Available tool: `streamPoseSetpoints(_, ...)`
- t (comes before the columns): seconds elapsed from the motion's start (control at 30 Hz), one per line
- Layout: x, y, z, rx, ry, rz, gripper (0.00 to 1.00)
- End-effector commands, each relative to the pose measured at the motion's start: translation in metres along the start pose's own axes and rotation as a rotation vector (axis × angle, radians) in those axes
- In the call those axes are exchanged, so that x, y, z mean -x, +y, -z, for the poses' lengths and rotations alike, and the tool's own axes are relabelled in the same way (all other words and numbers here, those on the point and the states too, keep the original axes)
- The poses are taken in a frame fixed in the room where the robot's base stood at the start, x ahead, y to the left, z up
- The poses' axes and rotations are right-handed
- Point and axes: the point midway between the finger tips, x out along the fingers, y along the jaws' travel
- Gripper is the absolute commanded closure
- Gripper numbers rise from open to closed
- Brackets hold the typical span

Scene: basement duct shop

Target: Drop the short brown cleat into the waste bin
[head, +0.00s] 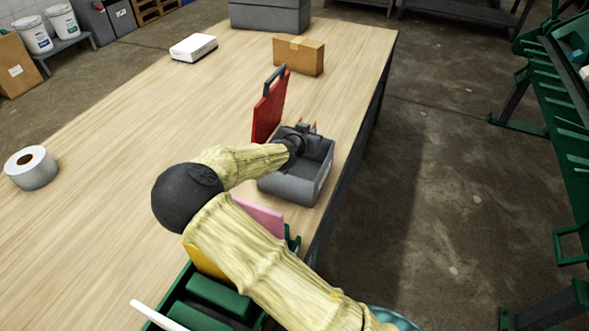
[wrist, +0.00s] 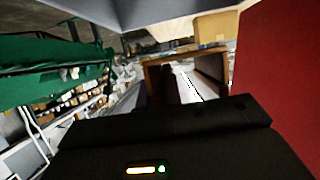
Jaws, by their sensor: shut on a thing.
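The open grey bin (head: 290,189), with its red lid (head: 269,106) raised on the left side, stands near the table's right edge in the head view. My gripper (head: 308,126) is over the bin's opening, at its far part. In the wrist view a short brown piece, apparently the cleat (wrist: 185,56), spans the far end of my gripper (wrist: 186,76), which is shut on it. The red lid (wrist: 280,80) fills the right of that view. The cleat is too small to make out clearly in the head view, and the bin's floor is partly hidden by my arm.
A cardboard box (head: 299,55) stands beyond the bin, and a white box (head: 193,48) lies farther left. A tape roll (head: 31,167) sits at the left. A green holder (head: 205,300) with pink and yellow pieces is under my arm. The table's (head: 130,120) middle is clear.

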Motion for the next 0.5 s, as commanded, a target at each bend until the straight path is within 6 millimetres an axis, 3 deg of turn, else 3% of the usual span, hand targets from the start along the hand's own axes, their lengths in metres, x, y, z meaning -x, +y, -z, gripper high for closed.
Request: streamPoseSetpoints(0.5,-0.02,0.0,-0.049,0.001,0.0,0.0,1.0)
